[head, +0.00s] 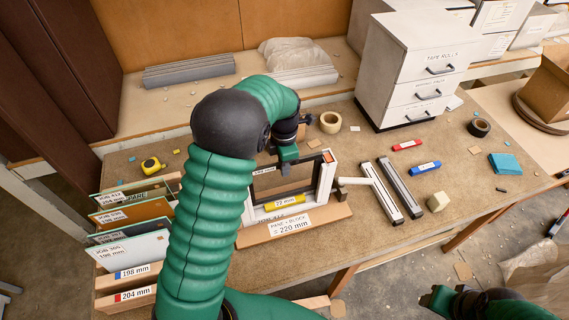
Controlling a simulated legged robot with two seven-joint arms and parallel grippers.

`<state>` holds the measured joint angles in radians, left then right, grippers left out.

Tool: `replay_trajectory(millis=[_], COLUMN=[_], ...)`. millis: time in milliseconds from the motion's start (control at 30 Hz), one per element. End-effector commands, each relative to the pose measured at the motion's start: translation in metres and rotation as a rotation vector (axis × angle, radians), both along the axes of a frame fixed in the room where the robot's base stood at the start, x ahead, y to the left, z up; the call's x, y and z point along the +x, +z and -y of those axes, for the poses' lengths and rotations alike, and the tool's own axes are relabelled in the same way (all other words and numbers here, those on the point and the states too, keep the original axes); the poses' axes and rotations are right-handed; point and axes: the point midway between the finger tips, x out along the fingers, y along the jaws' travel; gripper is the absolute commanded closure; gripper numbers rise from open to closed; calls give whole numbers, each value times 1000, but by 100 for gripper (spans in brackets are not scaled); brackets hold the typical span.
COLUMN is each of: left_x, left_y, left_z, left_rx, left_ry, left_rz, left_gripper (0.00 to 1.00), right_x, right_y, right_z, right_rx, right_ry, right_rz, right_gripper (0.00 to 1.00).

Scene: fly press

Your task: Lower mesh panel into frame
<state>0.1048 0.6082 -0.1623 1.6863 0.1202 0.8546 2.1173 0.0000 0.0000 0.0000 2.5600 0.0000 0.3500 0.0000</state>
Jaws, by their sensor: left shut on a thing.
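The white frame (326,185) stands on a wooden base labelled "PANE + BLOCK = 220 mm" on the workbench. A yellow block (285,202) marked "72 mm" lies along its lower part. The dark-edged mesh panel (264,171), with a "148 mm" label at its top, shows at the frame's opening above the block. Its mesh is too fine to make out, and I cannot tell how far it sits inside. My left gripper (288,154) is shut on the panel's top edge; my arm hides the left side. My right gripper (438,299) is low at the right, away from the frame; its jaws are unclear.
Job-labelled panes (135,250) stand in a rack at the left. Two grey bars (390,188), red and blue markers and a tape roll (330,122) lie right of the frame. A white drawer cabinet (410,70) stands behind. Some bench at the right is clear.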

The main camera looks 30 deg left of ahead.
Motion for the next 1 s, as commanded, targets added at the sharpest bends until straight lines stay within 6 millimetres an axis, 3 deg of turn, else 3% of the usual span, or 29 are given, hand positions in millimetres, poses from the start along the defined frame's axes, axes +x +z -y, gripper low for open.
replay_trajectory(millis=[500,667,700,867,1000], left_x=[0,0,0,0,0], left_y=[-39,-41,-41,-41,-41], left_z=[0,0,0,0,0], left_rx=[0,0,0,0,1], left_ry=[-1,-1,-1,-1,-1], left_rz=[0,1,1,1,1], left_gripper=[100,100,88,67,64], right_x=[0,0,0,0,0], right_y=[-22,-23,-22,-22,-22], right_z=[0,0,0,0,0], right_rx=[0,0,0,0,0], right_ry=[0,0,0,0,0], right_rz=[0,0,0,0,0], right_gripper=[53,53,53,53,53])
